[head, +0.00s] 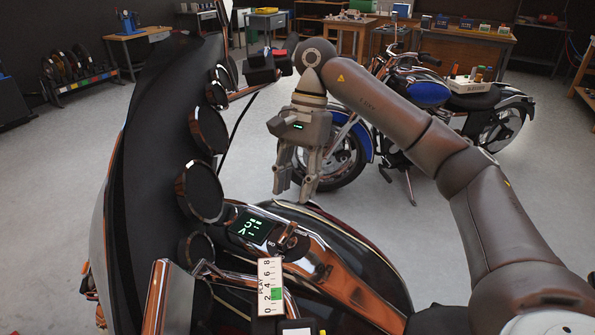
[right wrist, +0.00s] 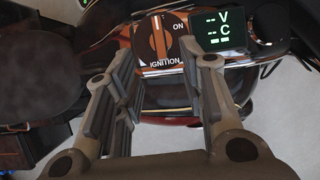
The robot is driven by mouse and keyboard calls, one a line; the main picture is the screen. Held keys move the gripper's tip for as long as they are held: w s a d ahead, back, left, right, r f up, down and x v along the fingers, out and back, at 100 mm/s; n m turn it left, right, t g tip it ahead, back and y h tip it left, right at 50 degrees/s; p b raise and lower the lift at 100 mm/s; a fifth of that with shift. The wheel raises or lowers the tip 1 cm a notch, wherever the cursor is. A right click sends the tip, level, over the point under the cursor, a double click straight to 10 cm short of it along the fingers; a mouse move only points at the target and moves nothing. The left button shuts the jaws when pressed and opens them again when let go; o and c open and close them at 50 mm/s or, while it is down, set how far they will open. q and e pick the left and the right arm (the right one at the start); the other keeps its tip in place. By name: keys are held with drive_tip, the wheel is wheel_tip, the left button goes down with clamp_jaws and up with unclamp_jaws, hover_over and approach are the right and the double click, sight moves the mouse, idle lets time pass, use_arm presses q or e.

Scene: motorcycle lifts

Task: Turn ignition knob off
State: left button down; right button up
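The ignition knob (head: 288,238) sits on the chrome console of the near motorcycle, beside a dark display with green characters (head: 252,226). In the right wrist view the knob (right wrist: 158,40) is an orange bar with a pale mark at its upper end. It stands nearly vertical on a dark plate, with ON at its upper right and IGNITION below it. My right gripper (head: 294,190) hangs above the console, pointing down. Its fingers (right wrist: 161,72) are apart with nothing between them, clear of the knob. My left gripper is out of view.
Round gauges (head: 202,190) and the dark windshield (head: 155,130) rise left of the console. A PLAY scale with a green block (head: 270,286) stands in front of the knob. A blue motorcycle (head: 425,92) stands behind my right arm. Open grey floor lies around.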

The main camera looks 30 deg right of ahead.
drive_tip(key=shift+v, duration=1.15)
drive_tip(key=shift+f, duration=0.1)
